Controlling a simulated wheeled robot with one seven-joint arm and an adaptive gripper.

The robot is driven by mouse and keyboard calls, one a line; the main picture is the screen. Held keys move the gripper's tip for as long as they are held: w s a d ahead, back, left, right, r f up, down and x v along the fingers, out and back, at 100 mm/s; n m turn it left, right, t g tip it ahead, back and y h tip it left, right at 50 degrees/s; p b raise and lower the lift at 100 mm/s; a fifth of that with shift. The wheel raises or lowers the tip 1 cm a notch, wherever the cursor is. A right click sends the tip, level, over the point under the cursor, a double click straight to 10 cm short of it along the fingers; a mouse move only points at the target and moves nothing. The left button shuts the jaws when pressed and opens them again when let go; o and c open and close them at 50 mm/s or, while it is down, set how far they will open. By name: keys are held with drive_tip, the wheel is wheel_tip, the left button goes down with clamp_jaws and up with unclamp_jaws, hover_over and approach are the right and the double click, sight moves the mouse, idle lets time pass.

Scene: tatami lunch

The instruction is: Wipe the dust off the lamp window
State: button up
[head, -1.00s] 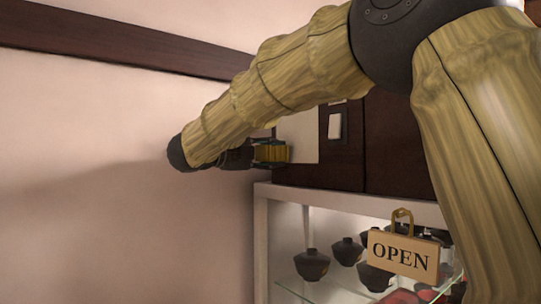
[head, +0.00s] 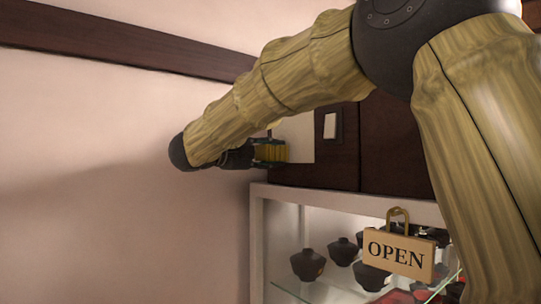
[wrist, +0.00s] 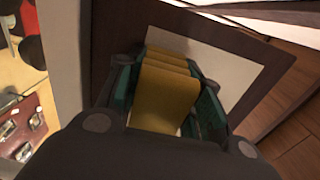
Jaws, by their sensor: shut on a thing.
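The lamp window (head: 299,137) is a pale, flat panel in dark wood, partly hidden behind my arm and gripper in the head view. In the wrist view the lamp window (wrist: 228,77) lies tilted inside a dark frame, and I cannot make out dust on it. My gripper (head: 272,150) is at the left part of the window. It is shut on a yellow ribbed block, perhaps a sponge (wrist: 165,92), between its green fingers. The block's far end is over the window; whether it touches is unclear.
A small pale plate (head: 330,126) sits on the dark wood right of the window. Below is a lit glass display case (head: 262,235) with several dark bowls (head: 307,264) and a hanging OPEN sign (head: 398,254). The pale wall (head: 90,170) at left is bare.

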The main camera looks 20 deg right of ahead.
sight(292, 154)
drive_tip(key=shift+s+d+f+b, duration=0.15)
drive_tip(key=shift+s+b, duration=0.3)
drive_tip(key=shift+s+d+b, duration=0.25)
drive_tip(key=shift+s+b, duration=0.3)
drive_tip(key=shift+s, duration=0.2)
drive_tip(key=shift+s+d+b, duration=0.2)
drive_tip(key=shift+s+b, duration=0.35)
drive_tip(key=shift+s, duration=0.15)
drive_tip(key=shift+b, duration=0.3)
drive_tip(key=shift+d, duration=0.1)
drive_tip(key=shift+w+a+r, duration=0.2)
drive_tip(key=shift+w, duration=0.4)
drive_tip(key=shift+w+a+p, duration=0.25)
drive_tip(key=shift+w, duration=0.45)
drive_tip(key=shift+w+a+p, duration=0.2)
drive_tip(key=shift+w, duration=0.45)
drive_tip(key=shift+a+f, duration=0.1)
drive_tip(key=shift+a, duration=0.1)
